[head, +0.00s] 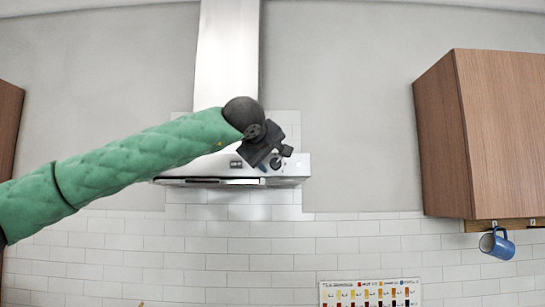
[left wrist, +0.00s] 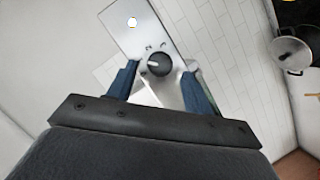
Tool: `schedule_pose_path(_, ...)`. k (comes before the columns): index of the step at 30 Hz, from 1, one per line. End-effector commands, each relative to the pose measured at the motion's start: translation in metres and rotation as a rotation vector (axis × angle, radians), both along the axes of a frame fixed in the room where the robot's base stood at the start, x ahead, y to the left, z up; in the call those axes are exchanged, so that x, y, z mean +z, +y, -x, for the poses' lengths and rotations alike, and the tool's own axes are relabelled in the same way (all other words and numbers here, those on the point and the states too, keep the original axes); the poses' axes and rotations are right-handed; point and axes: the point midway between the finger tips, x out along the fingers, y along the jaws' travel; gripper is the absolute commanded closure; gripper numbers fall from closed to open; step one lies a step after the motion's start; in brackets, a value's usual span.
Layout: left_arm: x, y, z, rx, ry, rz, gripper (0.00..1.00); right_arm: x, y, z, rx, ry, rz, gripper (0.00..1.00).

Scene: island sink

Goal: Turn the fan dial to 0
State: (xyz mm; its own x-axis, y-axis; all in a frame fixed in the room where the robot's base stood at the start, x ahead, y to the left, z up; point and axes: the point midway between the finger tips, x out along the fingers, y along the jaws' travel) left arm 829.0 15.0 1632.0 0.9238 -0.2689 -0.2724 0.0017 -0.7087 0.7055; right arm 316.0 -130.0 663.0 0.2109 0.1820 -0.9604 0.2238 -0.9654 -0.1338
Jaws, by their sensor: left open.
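The fan dial (left wrist: 159,64) is a round dark knob with a light pointer mark, on the silver front panel of the range hood. In the left wrist view it lies between and beyond the fingertips of my left gripper (left wrist: 160,82), which is open. In the head view a dark knob (head: 276,163) shows on the right part of the hood (head: 301,170), just beside my left gripper (head: 276,150). I cannot tell whether the fingers touch the dial. The dial's number markings are too small to read. My right gripper is not in view.
A wooden wall cabinet (head: 500,130) is at the right, with a blue mug (head: 497,244) hanging under it. A colour chart (head: 370,292) is on the tiled wall below. In the left wrist view a pot (left wrist: 291,51) shows at the right. The wall right of the hood is clear.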

Motion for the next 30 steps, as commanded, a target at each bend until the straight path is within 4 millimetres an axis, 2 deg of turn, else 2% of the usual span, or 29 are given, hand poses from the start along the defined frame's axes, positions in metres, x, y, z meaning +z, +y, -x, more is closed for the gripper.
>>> schedule_pose_path(6, -0.004, -0.005, -0.014, -0.001, 0.000, 0.000, 0.49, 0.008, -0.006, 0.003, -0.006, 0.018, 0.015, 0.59)
schedule_pose_path(14, -0.005, -0.005, -0.016, -0.001, 0.000, 0.000, 0.49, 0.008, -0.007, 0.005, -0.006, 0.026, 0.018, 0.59)
schedule_pose_path(15, -0.005, -0.005, -0.016, -0.001, 0.000, 0.000, 0.51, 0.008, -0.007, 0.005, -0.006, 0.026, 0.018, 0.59)
schedule_pose_path(21, -0.005, -0.005, -0.016, -0.001, 0.000, 0.000, 0.90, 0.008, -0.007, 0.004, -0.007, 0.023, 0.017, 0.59)
schedule_pose_path(22, -0.005, -0.005, -0.016, -0.001, 0.000, 0.000, 0.93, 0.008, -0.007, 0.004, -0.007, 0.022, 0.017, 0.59)
schedule_pose_path(30, -0.008, -0.005, -0.016, -0.001, 0.001, 0.016, 0.93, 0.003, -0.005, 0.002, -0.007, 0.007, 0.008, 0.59)
